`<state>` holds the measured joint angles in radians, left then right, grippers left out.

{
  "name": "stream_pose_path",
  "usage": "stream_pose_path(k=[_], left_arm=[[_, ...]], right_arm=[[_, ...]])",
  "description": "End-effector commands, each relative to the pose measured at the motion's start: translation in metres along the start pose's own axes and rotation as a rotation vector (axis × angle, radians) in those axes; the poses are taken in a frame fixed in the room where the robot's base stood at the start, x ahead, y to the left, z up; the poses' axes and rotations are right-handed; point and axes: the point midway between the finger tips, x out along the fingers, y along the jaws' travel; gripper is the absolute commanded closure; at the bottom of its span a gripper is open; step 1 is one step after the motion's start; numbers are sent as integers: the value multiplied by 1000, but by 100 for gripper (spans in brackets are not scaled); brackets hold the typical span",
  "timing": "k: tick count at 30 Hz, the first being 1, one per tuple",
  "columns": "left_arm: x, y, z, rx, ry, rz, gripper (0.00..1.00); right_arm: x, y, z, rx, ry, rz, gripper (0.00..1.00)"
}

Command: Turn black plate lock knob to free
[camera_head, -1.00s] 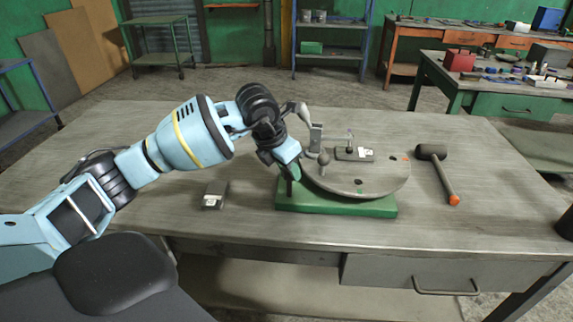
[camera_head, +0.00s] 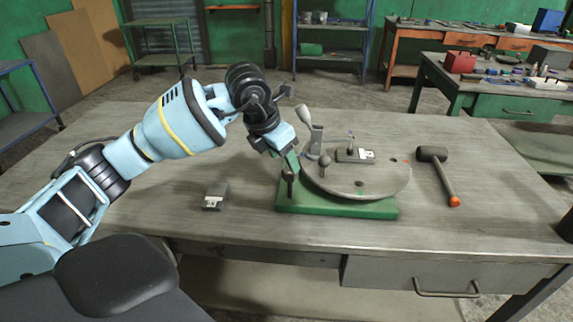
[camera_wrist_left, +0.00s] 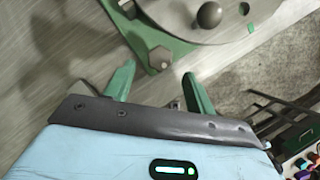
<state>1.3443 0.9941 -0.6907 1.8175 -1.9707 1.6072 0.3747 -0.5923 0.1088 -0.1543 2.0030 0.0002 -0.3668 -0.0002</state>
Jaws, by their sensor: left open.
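A round grey plate (camera_head: 375,182) sits on a green base (camera_head: 340,207) on the workbench. A dark ball-ended knob (camera_head: 325,160) stands near the plate's left edge; it also shows at the top of the left wrist view (camera_wrist_left: 209,14). A dark upright piece (camera_head: 290,184) is at the base's left front corner. I cannot tell which is the black plate lock knob. My left gripper (camera_head: 289,172) is open at that corner. In the left wrist view, its green fingers (camera_wrist_left: 158,88) are apart, with a hex bolt head (camera_wrist_left: 160,58) beyond them. My right gripper is not visible.
A grey lever (camera_head: 305,115) and upright bracket (camera_head: 316,139) stand behind the plate's left side. A small block (camera_head: 354,155) lies on the plate. The bench's left rear is clear.

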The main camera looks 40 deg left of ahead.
Motion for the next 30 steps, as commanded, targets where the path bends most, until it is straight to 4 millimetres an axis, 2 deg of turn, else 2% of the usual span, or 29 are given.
stream_pose_path(k=[3,10,26,29,30], left_arm=[[-16,0,0,-1,-1,1,45],[-28,0,0,-1,1,0,45],[-27,-1,-1,0,2,-5,45],[-18,-15,-3,11,5,-57,45],[-11,-26,-5,19,8,-102,45]], right_arm=[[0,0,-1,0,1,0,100],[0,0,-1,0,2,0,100],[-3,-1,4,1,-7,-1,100],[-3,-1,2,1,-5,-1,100],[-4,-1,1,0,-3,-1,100]])
